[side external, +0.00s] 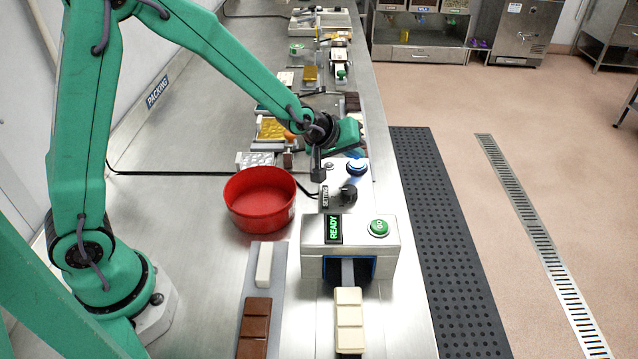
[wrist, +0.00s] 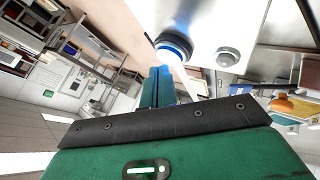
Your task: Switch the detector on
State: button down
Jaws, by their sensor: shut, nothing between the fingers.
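A metal tunnel box, seemingly the detector (side external: 312,268), stands at the front right of the bench. Its lit display (side external: 334,229) reads READY, and a green GO button (side external: 379,228) is on its top. Behind it is a pale control box (side external: 364,184) with a blue button (side external: 356,167) and a black knob (side external: 348,193). My gripper (side external: 355,150) is just above the blue button, its fingers shut and empty. In the wrist view the shut fingers (wrist: 160,86) point at the blue-ringed button (wrist: 174,48); I cannot tell if they touch. A grey button (wrist: 228,57) is beside it.
A red bowl (side external: 260,199) stands left of the control box. A pale bar (side external: 349,318) lies at the tunnel mouth. A grey tray (side external: 247,290) with bars is to its left. Moulds (side external: 278,130) and other items line the bench behind. The bench's right edge is close.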

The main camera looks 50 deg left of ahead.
aim_at(353, 164)
jog(key=shift+r, duration=0.1)
jog(key=shift+r, duration=2.95)
